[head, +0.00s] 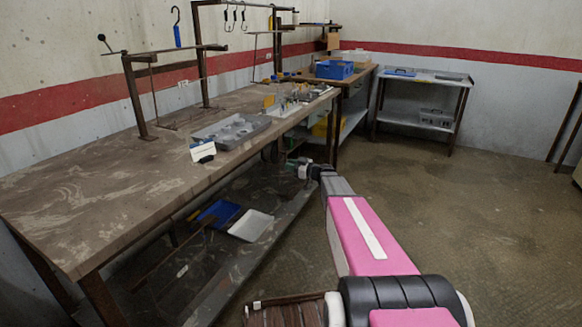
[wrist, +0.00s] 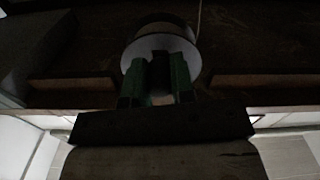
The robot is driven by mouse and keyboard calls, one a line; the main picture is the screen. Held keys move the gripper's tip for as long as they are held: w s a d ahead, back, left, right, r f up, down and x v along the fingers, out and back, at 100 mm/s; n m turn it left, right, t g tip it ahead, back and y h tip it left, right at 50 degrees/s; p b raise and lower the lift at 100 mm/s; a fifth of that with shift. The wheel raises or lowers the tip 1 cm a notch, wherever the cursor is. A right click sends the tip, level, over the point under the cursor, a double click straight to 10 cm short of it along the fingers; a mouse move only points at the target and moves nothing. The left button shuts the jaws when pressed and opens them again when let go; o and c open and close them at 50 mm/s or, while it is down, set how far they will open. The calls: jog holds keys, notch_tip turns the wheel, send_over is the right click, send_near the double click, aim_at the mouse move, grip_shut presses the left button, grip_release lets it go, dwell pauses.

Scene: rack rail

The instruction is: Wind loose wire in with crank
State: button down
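A thin arm with a black ball knob (head: 102,38) juts from the left end of a low rail (head: 180,49) on the bench; it looks like a crank handle. A thin line (head: 153,92) hangs below that rail; I cannot tell whether it is wire. My gripper (head: 300,165) is past the bench's front edge, low and well to the right of the knob. In the dark wrist view its two green fingers (wrist: 159,88) stand apart below a pale round flange, with nothing clearly held between them. No loose wire can be made out for certain.
The workbench (head: 90,205) carries a grey tray (head: 232,130), a white card (head: 203,151) and small items. Hooks hang from an upper rail. A blue bin (head: 335,69) stands farther back. Blue (head: 217,213) and white (head: 251,226) trays lie on the lower shelf. Floor at right is clear.

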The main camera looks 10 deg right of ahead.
jog(key=shift+s+a+m, duration=0.1)
jog(key=shift+s+m, duration=0.05)
jog(key=shift+m, duration=0.15)
jog(key=s+a+r+m, duration=0.3)
jog(key=s+m, duration=0.1)
jog(key=m, duration=0.9)
jog(key=w+r+m, duration=0.1)
jog(key=r+m, duration=0.1)
jog(key=m, duration=0.4)
jog(key=w+d+r+m, duration=0.1)
jog(key=r+m, duration=0.2)
jog(key=m, duration=0.2)
jog(key=d+r+m, duration=0.1)
jog(key=r+m, duration=0.1)
jog(key=m, duration=0.4)
jog(key=shift+w+r+m, duration=0.3)
jog(key=shift+w, duration=0.1)
jog(key=shift+w+d+r+m, duration=0.1)
jog(key=shift+w+d+m, duration=0.3)
jog(key=shift+m, duration=0.65)
jog(key=shift+w+d+r+m, duration=0.1)
jog(key=shift+w+d+m, duration=0.2)
jog(key=shift+m, duration=0.75)
jog(key=shift+w, duration=0.1)
jog(key=c, duration=1)
grip_release()
